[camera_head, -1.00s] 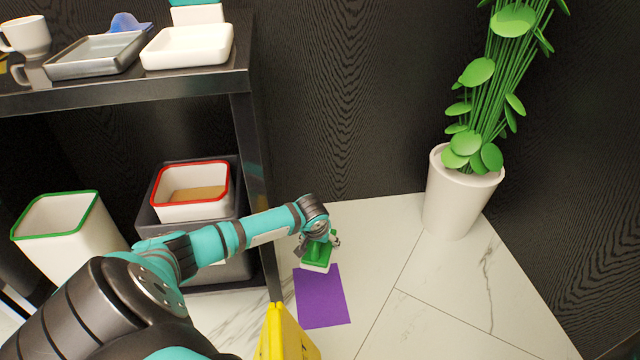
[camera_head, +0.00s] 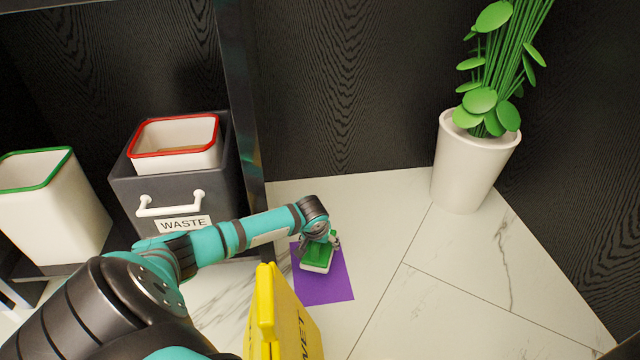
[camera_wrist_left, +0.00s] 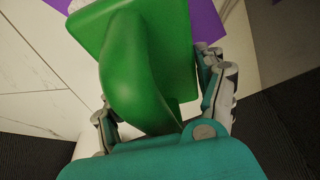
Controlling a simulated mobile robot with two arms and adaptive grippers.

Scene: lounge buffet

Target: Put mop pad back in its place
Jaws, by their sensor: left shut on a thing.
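The mop pad (camera_head: 317,259) is a green block with a raised grip and a white underside. My left gripper (camera_head: 320,241) is shut on its grip. In the left wrist view the green mop pad (camera_wrist_left: 140,60) fills the middle, between the fingers of my left gripper (camera_wrist_left: 160,100). In the head view the pad overlaps the far part of a purple square (camera_head: 325,290) on the floor. I cannot tell whether it touches the square or hangs above it. My right gripper is not in view.
A yellow wet-floor sign (camera_head: 285,320) stands close, in front of the purple square. A dark waste box (camera_head: 225,185) holding a red-rimmed bin (camera_head: 200,157) and a green-rimmed bin (camera_head: 55,215) are at the left. A potted plant (camera_head: 470,165) stands at right. Pale floor between is clear.

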